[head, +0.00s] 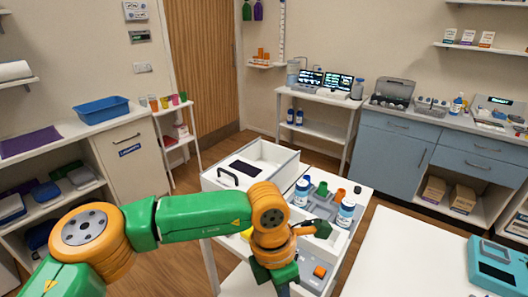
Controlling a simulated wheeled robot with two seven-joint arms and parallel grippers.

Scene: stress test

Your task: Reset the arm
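My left arm (205,215), green with orange joints, comes in from the lower left and reaches over a white cart in the middle. Its wrist bends down at the cart's near side, where a green and dark end part (318,229) points right. I cannot make out two separate fingertips, so whether the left gripper is open or shut does not show. No held thing shows at the wrist. My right arm and gripper are not in view.
Close to the wrist, the cart carries a white open box (285,162), a white bottle with a blue cap (345,213) and a grey tray with small items. A white table (400,255) with a teal device (497,265) stands right. Wood floor shows between the furniture.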

